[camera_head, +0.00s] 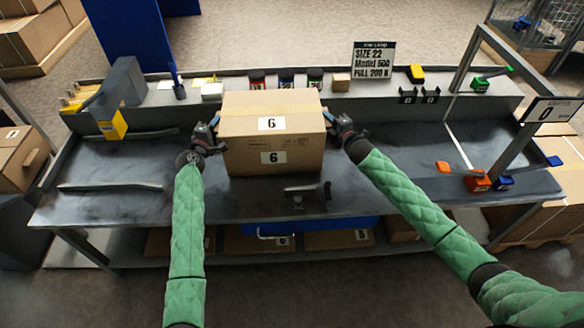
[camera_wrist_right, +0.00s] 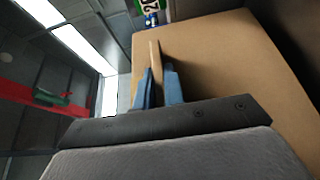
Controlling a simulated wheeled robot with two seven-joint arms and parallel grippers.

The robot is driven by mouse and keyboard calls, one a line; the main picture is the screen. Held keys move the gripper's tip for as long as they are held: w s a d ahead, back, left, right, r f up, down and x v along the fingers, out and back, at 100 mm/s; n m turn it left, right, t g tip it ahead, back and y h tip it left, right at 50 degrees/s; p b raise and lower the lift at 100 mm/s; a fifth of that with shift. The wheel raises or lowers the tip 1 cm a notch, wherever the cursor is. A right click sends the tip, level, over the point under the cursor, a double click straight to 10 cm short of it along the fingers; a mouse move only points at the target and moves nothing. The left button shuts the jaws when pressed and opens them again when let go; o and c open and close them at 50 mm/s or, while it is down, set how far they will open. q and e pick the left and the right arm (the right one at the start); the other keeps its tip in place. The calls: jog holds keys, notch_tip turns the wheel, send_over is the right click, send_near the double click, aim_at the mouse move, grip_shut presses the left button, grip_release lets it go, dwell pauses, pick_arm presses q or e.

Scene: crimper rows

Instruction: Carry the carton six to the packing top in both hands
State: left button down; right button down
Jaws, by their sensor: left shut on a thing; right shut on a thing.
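The carton six (camera_head: 272,130) is a brown box with labels reading 6 on its top and front. It is in the middle of the head view, over the dark grey workbench (camera_head: 120,180); I cannot tell whether its base touches the bench. My left gripper (camera_head: 216,128) is shut on the carton's left side. My right gripper (camera_head: 328,120) is shut on its right side. In the right wrist view, the blue fingers (camera_wrist_right: 158,82) pinch a thin upright cardboard edge beside the carton's broad brown face (camera_wrist_right: 225,60). The left fingertips are small and partly hidden.
A dark tool (camera_head: 308,190) lies in front of the carton. Orange (camera_head: 477,182) and blue (camera_head: 504,182) tools are on the right, near a slanted frame labelled 0 (camera_head: 548,110). Small jars and a job card (camera_head: 373,60) stand behind. Cartons (camera_head: 338,239) lie on the lower shelf.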

pick_arm(q)
jog(key=shift+a+f+b, duration=0.1)
jog(key=shift+f+b, duration=0.4)
jog(key=shift+b, duration=0.05)
pick_arm(e)
jog(key=shift+f, duration=0.5)
pick_arm(q)
jog(key=c, duration=1.8)
grip_release()
jog(key=shift+f, duration=0.1)
pick_arm(e)
jog(key=c, duration=1.8)
grip_release()
jog(key=shift+d+f, duration=0.1)
pick_arm(q)
jog(key=o, duration=0.3)
jog(key=shift+s, duration=0.1)
pick_arm(e)
jog(key=o, duration=0.3)
jog(key=shift+s, duration=0.1)
pick_arm(q)
jog(key=v, duration=1.2)
pick_arm(e)
jog(key=v, duration=1.2)
